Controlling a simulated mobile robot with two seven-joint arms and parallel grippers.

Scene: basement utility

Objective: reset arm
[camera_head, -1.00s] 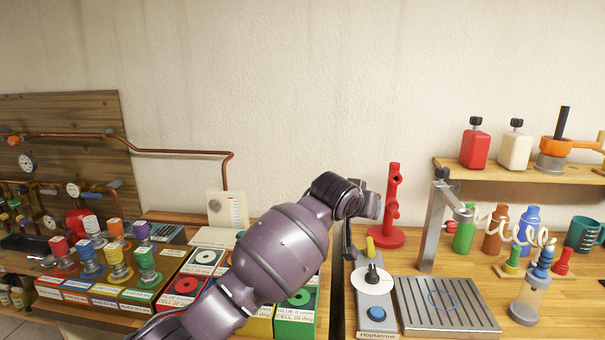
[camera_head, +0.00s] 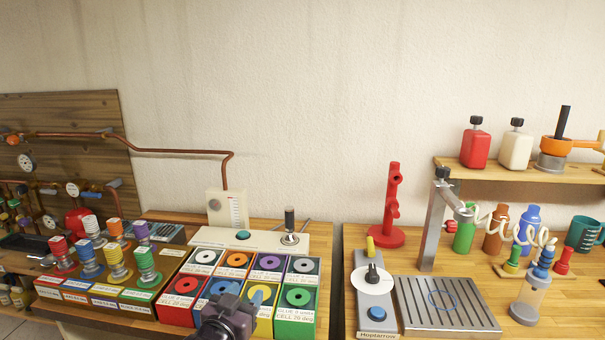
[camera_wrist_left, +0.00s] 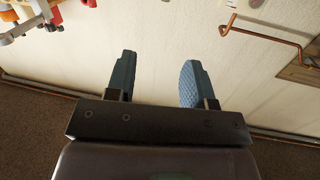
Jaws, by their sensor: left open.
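My left gripper (camera_head: 246,294) shows at the bottom of the head view, low in front of the coloured boxes. Its dark purple wrist covers part of the front blue and yellow boxes. In the left wrist view the two blue-grey fingers of the left gripper (camera_wrist_left: 156,78) stand well apart with nothing between them. Beyond them is the pale wall. My right gripper is not in view.
Coloured boxes (camera_head: 183,288) with ring-shaped tops stand on the left bench. Coloured coils (camera_head: 118,262) stand left of them. On the right bench are a red stand (camera_head: 392,215), a dial device (camera_head: 374,283) and a ribbed plate (camera_head: 446,303). A shelf (camera_head: 520,174) holds bottles.

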